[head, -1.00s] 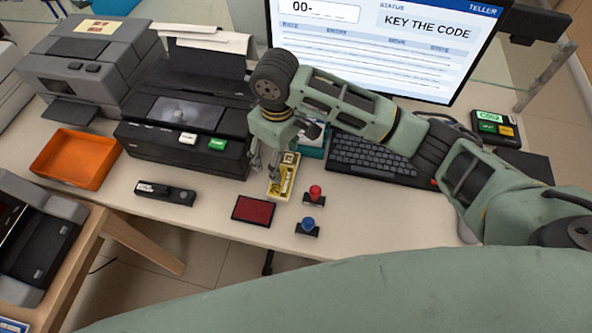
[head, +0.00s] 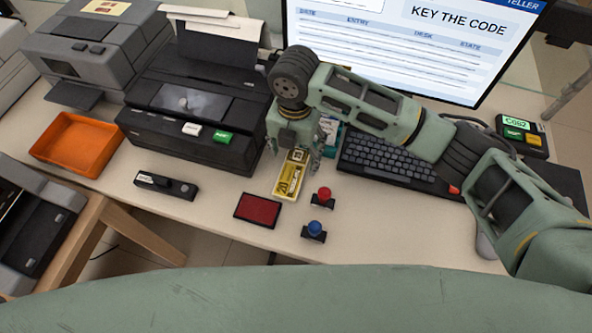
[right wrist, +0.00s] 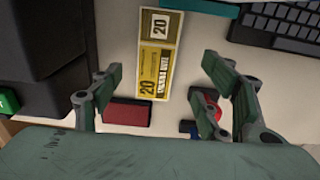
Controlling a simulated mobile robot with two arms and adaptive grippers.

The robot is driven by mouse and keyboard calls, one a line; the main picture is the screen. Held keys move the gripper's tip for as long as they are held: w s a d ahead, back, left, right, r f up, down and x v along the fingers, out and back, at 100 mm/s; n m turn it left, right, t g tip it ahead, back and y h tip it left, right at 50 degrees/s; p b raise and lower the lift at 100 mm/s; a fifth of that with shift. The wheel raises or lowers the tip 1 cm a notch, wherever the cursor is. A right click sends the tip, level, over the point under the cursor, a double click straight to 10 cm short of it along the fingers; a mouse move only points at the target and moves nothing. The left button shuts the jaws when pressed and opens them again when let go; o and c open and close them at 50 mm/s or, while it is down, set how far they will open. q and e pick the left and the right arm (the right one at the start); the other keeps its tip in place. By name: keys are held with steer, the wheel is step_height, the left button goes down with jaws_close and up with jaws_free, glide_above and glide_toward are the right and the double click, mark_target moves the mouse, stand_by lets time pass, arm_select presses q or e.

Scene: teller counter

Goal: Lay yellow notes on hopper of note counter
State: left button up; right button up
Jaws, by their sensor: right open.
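My right gripper (head: 295,150) is open and empty, pointing down over the far end of the notes. In the right wrist view its fingers (right wrist: 163,72) stand apart, one on each side of the notes, not touching them. A grey machine (head: 92,50) with a front tray stands at the back left, and another grey and black machine (head: 42,222) is at the lower left. I cannot tell which is the note counter. My left gripper is not in view.
A red pad (head: 257,210), a red stamp (head: 324,194), a blue stamp (head: 314,230) and a black stapler-like item (head: 166,185) lie near the front edge. A keyboard (head: 390,165) is right.

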mark_target(292, 173)
steer(key=f, duration=0.2)
steer(key=f+p, duration=0.1)
steer(key=f, duration=0.3)
steer(key=shift+s+a+f, duration=0.4)
steer(key=c, duration=1.4)
steer(key=shift+o, duration=0.2)
steer(key=shift+r, duration=0.15)
